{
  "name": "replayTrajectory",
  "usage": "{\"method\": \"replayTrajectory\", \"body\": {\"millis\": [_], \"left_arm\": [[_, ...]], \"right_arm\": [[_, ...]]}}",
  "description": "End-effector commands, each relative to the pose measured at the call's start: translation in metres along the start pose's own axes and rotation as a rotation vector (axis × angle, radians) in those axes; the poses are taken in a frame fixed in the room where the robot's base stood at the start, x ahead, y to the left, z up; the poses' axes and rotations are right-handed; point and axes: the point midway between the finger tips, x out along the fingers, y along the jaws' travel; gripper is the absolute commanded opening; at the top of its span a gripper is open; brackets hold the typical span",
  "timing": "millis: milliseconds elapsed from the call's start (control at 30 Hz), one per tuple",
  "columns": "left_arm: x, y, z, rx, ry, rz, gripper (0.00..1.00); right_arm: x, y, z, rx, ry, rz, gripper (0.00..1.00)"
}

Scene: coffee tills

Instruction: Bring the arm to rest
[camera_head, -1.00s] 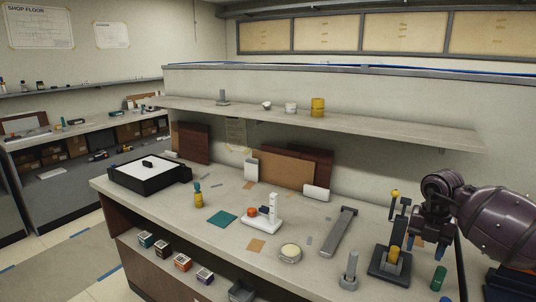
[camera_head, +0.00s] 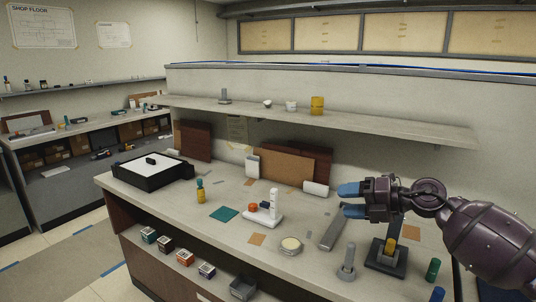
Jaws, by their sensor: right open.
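My right gripper (camera_head: 352,200) is at the right of the head view, above the right part of the workbench (camera_head: 220,190). Its two blue fingertips point left and stand apart, with nothing between them. My purple right arm comes in from the right edge. Below the gripper is a black stand (camera_head: 384,262) with a yellow piece (camera_head: 389,246) on it; the stand's upper part is partly hidden by my gripper. My left gripper is out of view.
Near the gripper are a long grey tool (camera_head: 332,232), a grey upright post (camera_head: 347,262), a green cylinder (camera_head: 432,269) and a round tin (camera_head: 290,245). A white device (camera_head: 264,220) stands mid-bench. A shelf (camera_head: 390,124) runs behind. A black box (camera_head: 145,178) sits at left.

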Motion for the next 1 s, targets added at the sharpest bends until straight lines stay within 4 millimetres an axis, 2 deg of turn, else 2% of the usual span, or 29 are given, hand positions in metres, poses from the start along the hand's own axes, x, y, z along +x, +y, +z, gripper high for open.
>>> {"method": "replayTrajectory", "body": {"millis": [133,267,367,567,667,800,1000], "left_arm": [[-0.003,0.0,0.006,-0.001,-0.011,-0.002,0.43],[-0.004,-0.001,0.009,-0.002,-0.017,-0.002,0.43],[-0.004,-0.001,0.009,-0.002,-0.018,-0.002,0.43],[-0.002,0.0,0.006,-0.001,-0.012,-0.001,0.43],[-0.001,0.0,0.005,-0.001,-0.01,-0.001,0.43],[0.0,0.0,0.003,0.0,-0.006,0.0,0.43],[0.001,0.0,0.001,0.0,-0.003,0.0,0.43]], "right_arm": [[0.009,0.015,-0.013,0.143,-0.131,0.278,0.57],[0.005,0.006,-0.019,0.34,-0.291,0.459,0.57],[-0.004,-0.019,-0.026,0.534,-0.428,0.547,0.57],[-0.022,-0.093,-0.059,0.935,-0.662,0.595,0.57],[-0.031,-0.133,-0.085,1.129,-0.754,0.582,0.57],[-0.043,-0.185,-0.132,1.388,-0.856,0.553,0.57],[-0.062,-0.242,-0.209,1.703,-0.961,0.538,0.57]]}}
